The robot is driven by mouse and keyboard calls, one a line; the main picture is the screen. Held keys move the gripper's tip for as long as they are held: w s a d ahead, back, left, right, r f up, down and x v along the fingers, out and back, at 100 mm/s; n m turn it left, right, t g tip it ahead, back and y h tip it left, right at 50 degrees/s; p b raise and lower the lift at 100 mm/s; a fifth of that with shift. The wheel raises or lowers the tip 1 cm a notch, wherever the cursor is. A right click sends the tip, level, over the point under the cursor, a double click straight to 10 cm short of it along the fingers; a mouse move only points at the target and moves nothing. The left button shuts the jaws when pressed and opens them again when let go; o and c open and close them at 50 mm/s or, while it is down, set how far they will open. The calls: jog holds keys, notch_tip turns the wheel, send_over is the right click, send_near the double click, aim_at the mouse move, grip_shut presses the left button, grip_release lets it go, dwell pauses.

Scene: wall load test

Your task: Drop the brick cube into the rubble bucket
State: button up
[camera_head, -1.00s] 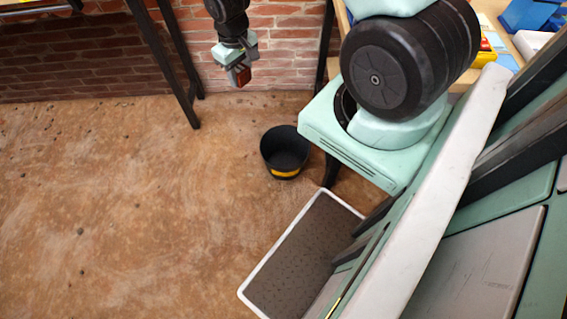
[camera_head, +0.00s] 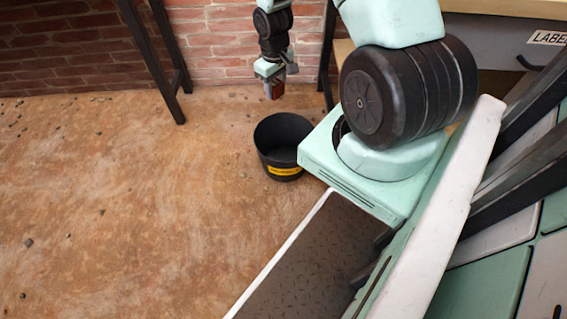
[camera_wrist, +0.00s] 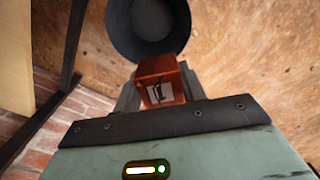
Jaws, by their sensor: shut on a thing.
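The brick cube (camera_wrist: 160,83) is red-brown with a pale label bearing a dark mark. My gripper (camera_head: 274,88) is shut on the cube and holds it in the air; the cube also shows small in the head view (camera_head: 275,91). The rubble bucket (camera_head: 283,147) is black and round with a yellow label, and stands upright on the floor. In the head view it appears below the gripper in the picture. In the wrist view the bucket (camera_wrist: 148,22) shows just beyond the cube, cut by the top edge. Its visible inside looks empty.
A brick wall (camera_head: 230,45) stands behind the gripper. Dark table legs (camera_head: 160,70) rise to the left, and a workbench (camera_head: 500,40) is at the upper right. The brown floor (camera_head: 130,200) left of the bucket is open, with small bits of debris.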

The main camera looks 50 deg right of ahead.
jog(key=s+d+f+b, duration=0.1)
jog(key=d+f+b, duration=0.1)
jog(key=f+b, duration=0.6)
jog(key=s+d+f+b, duration=0.1)
jog(key=d+f+b, duration=0.1)
jog(key=f+b, duration=0.6)
notch_tip(320, 180, down, 2)
jog(key=shift+d, duration=0.25)
jog(key=shift+s, duration=0.1)
jog(key=o, duration=1.2)
jog(key=shift+c, duration=0.2)
notch_tip(320, 180, up, 18)
jog(key=p, duration=0.9)
jog(key=shift+f, duration=0.25)
